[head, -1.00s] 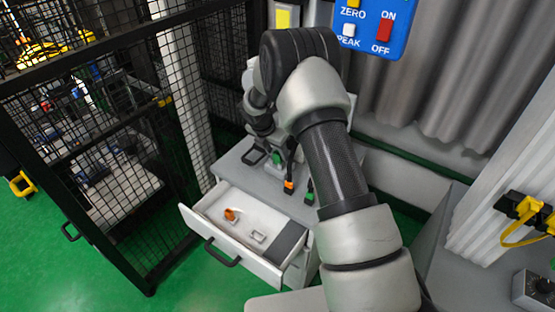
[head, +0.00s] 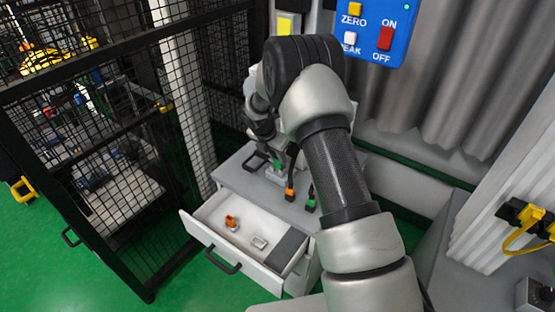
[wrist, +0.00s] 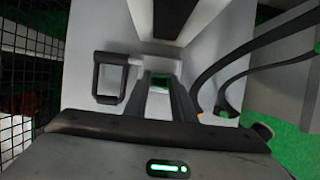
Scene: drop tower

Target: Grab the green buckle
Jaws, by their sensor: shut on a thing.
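The green buckle (wrist: 160,82) shows between the two dark fingers of my gripper (wrist: 162,88) in the wrist view. The fingers are shut on it, and they hide its sides. In the head view a small patch of the green buckle (head: 279,162) shows at the end of my gripper (head: 276,157), over the grey cabinet top (head: 240,180). My arm hides part of this area. I cannot tell whether the buckle touches the surface under it.
An open drawer (head: 190,216) below holds an orange piece (head: 231,222) and a small pale piece (head: 259,243). A black handle (head: 255,161) stands left of the buckle. An orange-ended cable (head: 290,193) and a green-ended cable (head: 311,204) are to the right. A mesh fence (head: 100,150) stands left.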

